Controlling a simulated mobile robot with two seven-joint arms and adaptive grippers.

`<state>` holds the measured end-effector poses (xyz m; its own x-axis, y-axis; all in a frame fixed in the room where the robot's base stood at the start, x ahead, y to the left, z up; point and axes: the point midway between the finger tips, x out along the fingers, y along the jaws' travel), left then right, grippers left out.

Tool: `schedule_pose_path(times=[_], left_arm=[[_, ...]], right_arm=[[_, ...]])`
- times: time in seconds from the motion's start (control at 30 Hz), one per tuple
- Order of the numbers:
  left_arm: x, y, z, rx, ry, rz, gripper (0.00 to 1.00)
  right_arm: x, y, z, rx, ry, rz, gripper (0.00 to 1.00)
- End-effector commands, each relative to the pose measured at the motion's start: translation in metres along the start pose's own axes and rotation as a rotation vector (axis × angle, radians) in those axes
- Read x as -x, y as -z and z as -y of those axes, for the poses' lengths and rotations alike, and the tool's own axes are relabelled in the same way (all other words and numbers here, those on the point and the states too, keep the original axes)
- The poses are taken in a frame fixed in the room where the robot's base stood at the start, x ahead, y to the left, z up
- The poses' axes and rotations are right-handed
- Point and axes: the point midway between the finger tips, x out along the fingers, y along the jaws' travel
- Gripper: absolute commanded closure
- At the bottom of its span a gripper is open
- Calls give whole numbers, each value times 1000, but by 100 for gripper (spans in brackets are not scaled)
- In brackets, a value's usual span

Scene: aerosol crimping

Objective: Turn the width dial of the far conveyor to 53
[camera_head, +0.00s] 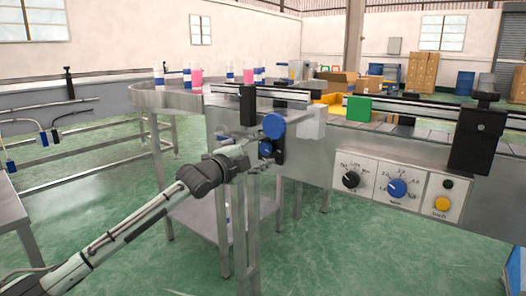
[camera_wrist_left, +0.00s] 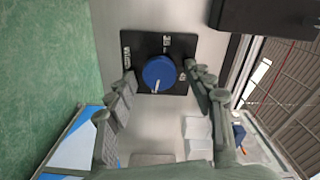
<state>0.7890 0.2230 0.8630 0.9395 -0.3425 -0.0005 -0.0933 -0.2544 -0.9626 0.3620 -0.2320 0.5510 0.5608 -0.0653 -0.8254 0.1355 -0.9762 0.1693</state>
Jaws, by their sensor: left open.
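In the left wrist view a blue dial (camera_wrist_left: 159,73) with a white pointer mark sits on a black plate (camera_wrist_left: 177,45) with white labels too small to read. My left gripper (camera_head: 246,154) is open, its fingers on either side of the dial in that view; contact cannot be told. The number set on the dial cannot be read. My right gripper is not in view.
A control panel (camera_head: 372,200) with a black knob (camera_head: 351,180), a blue knob (camera_head: 397,188) and a yellow button (camera_head: 442,203) is to the right. A black clamp block (camera_head: 476,140) stands beside it. Bottles stand behind on the conveyor. Green floor is open at the lower left.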

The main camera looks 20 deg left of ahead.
Motion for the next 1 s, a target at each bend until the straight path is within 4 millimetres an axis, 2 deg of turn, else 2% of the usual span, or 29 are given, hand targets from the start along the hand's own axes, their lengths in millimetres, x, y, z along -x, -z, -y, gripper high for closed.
schedule_pose_path(times=[0.17, 0.27, 0.6, 0.7, 0.83, 1.0], left_arm=[[4, -1, 0, 0, 0, 1, 47], [15, -1, -1, -1, -1, 1, 47], [86, -1, -2, -4, -4, 1, 47], [102, -1, -2, -1, -3, 2, 47], [115, 0, -1, -1, -1, 1, 47], [120, 0, 0, 0, 0, 0, 47]], right_arm=[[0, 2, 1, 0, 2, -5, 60], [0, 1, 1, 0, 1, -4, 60], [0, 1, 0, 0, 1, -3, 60], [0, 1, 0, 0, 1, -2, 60], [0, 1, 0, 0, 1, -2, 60], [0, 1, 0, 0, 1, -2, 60]])
